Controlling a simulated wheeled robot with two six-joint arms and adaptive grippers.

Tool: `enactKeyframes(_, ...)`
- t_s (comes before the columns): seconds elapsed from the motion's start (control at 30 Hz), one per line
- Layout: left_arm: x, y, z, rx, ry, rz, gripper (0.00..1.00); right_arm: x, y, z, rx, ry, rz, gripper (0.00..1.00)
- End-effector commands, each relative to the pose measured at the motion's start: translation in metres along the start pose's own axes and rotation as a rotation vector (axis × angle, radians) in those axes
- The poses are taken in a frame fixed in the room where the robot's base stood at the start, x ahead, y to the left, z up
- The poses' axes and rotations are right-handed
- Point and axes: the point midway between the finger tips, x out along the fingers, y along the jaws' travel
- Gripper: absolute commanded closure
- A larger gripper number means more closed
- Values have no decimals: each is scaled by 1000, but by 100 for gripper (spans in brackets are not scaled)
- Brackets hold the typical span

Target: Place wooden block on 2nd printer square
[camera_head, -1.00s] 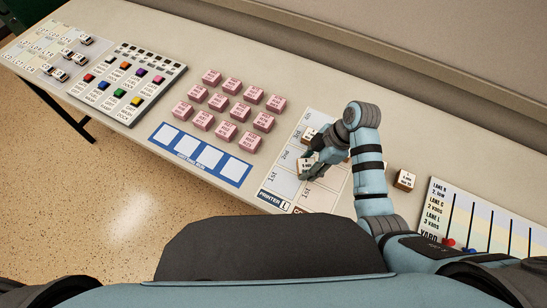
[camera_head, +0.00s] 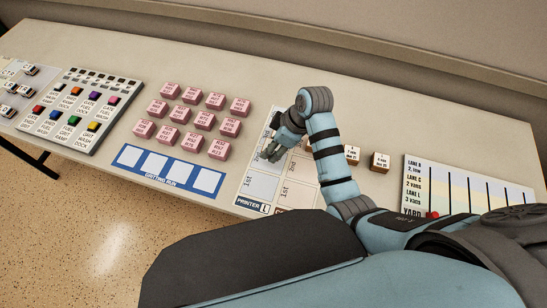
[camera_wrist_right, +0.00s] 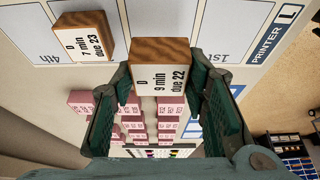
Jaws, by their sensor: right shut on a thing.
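In the right wrist view the right gripper (camera_wrist_right: 160,82) is shut on a wooden block (camera_wrist_right: 161,78) with a white label reading "D 9 min due 22". The block hides the square behind it; the 1st square (camera_wrist_right: 222,35) shows to its right. I cannot tell whether the block touches the sheet. Another wooden block (camera_wrist_right: 83,36), "D 7 min due 23", is to its left, near the 4th square. My left gripper is out of view.
Several pink blocks (camera_head: 205,120) stand in rows left of the sheet. A blue-bordered strip (camera_head: 170,171) lies in front of them. Two wooden blocks (camera_head: 380,162) stand right of my arm, before the lane board (camera_head: 465,190). A button panel (camera_head: 80,108) is farther left.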

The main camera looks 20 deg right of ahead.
Motion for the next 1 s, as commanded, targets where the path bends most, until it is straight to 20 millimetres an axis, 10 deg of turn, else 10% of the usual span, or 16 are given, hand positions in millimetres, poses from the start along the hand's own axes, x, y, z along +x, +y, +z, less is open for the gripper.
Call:
enactKeyframes(0.23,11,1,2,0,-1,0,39,41,0,17,0,-1,0,91)
enactKeyframes(0.6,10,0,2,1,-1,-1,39,46,0,19,-1,1,1,91)
enactKeyframes(0.63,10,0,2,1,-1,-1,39,46,0,19,-1,1,1,56)
enactKeyframes(0.73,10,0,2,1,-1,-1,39,46,0,19,-1,1,1,40)
enactKeyframes(1.0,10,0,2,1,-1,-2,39,45,0,19,-1,1,1,39)
